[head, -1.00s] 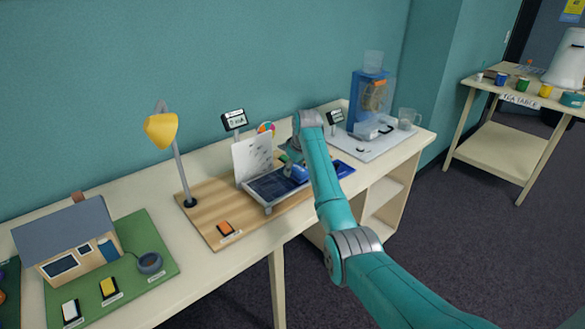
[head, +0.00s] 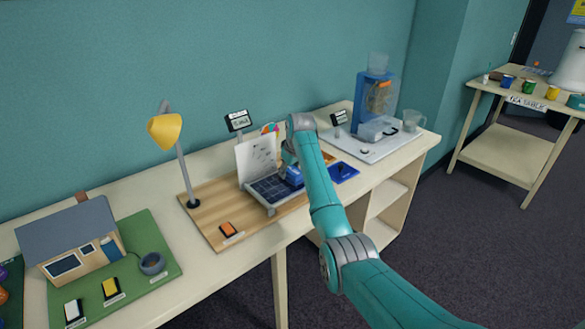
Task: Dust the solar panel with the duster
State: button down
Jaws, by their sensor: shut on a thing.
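The dark blue solar panel (head: 267,190) lies tilted on the wooden board (head: 213,214) on the long table, with an upright white sheet (head: 255,161) behind it. My gripper (head: 291,163) is over the right part of the panel, mostly hidden behind my arm. It is shut on a blue thing (head: 294,177), which looks like the duster, at the panel's right side. I cannot tell for certain whether the duster touches the panel. The right end of the panel is hidden by the duster and my arm.
A yellow lamp (head: 165,131) stands left of the panel. A small meter (head: 238,121) is behind it, and a blue mat (head: 344,172) lies to the right. A model house (head: 70,240) and a blue dispenser (head: 375,104) stand farther off.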

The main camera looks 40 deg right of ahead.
jog(key=shift+s+a+f, duration=0.1)
jog(key=shift+a+f, duration=0.05)
jog(key=shift+a, duration=1.7)
jog(key=shift+w, duration=0.85)
jog(key=shift+w+d+r, duration=0.1)
jog(key=shift+d+r, duration=0.1)
jog(key=shift+d, duration=0.65)
jog(key=shift+d+r, duration=0.15)
jog(key=shift+d, duration=2.5)
jog(key=shift+d, duration=0.1)
jog(key=c, duration=1.9)
grip_release()
jog(key=shift+r, duration=2.75)
jog(key=shift+d+r, duration=0.2)
jog(key=shift+r, duration=0.15)
grip_shut()
jog(key=shift+a, duration=0.15)
jog(key=shift+a, duration=0.15)
